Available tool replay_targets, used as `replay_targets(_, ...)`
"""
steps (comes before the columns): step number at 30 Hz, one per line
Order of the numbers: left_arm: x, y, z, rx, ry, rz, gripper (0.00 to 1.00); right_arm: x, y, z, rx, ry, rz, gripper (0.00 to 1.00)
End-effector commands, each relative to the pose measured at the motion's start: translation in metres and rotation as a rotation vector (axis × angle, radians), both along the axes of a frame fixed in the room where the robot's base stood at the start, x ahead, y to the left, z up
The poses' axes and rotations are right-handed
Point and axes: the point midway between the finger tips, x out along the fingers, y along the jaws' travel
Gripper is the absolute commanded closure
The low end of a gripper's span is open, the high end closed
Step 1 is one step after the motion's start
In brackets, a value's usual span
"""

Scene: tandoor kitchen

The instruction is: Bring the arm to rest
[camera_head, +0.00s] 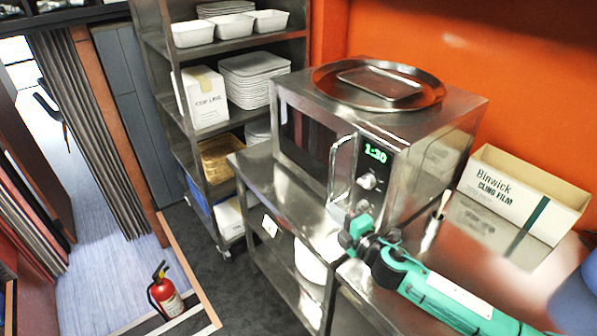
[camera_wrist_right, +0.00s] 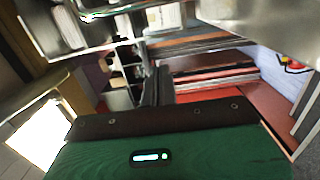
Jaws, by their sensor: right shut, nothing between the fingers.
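My right arm (camera_head: 445,300) is teal and comes in from the lower right of the head view. Its right gripper (camera_head: 350,232) is shut and holds nothing. It is just in front of the lower right front corner of the steel microwave (camera_head: 418,170), below its control panel. I cannot tell whether it touches the microwave. The microwave door looks closed, and its display reads 1:30. My left gripper is not in view. In the right wrist view, a green surface with a small lit strip fills the bottom.
A round metal tray (camera_head: 428,90) sits on the microwave. A cling film box (camera_head: 520,195) stands on the steel counter (camera_head: 455,240) at right. A steel rack (camera_head: 158,45) with white dishes stands behind. A fire extinguisher (camera_head: 166,291) is on the floor at left, near open floor (camera_head: 95,270).

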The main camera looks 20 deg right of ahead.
Motion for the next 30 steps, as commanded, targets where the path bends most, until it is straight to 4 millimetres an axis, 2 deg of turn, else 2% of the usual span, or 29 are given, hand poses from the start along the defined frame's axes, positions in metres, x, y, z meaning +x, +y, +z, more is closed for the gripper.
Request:
replay_targets(5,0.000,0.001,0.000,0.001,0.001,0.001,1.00,-0.004,0.001,-0.002,0.041,0.020,-0.028,1.00)
replay_targets(8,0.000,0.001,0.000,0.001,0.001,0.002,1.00,-0.017,0.001,-0.012,0.157,0.086,-0.109,1.00)
replay_targets(11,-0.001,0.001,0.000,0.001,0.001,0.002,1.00,-0.042,-0.001,-0.032,0.333,0.207,-0.248,1.00)
replay_targets(14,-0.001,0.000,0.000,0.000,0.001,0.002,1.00,-0.077,-0.004,-0.058,0.520,0.368,-0.410,1.00)
replay_targets(18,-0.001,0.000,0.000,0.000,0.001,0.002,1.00,-0.138,-0.001,-0.094,0.744,0.615,-0.629,1.00)
replay_targets(21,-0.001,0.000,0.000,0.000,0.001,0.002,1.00,-0.179,0.004,-0.112,0.852,0.769,-0.750,1.00)
replay_targets(24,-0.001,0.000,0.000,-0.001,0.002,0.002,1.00,-0.214,0.011,-0.124,0.928,0.896,-0.844,1.00)
replay_targets(30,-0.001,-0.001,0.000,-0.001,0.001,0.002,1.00,-0.275,0.026,-0.134,1.030,1.106,-0.987,1.00)
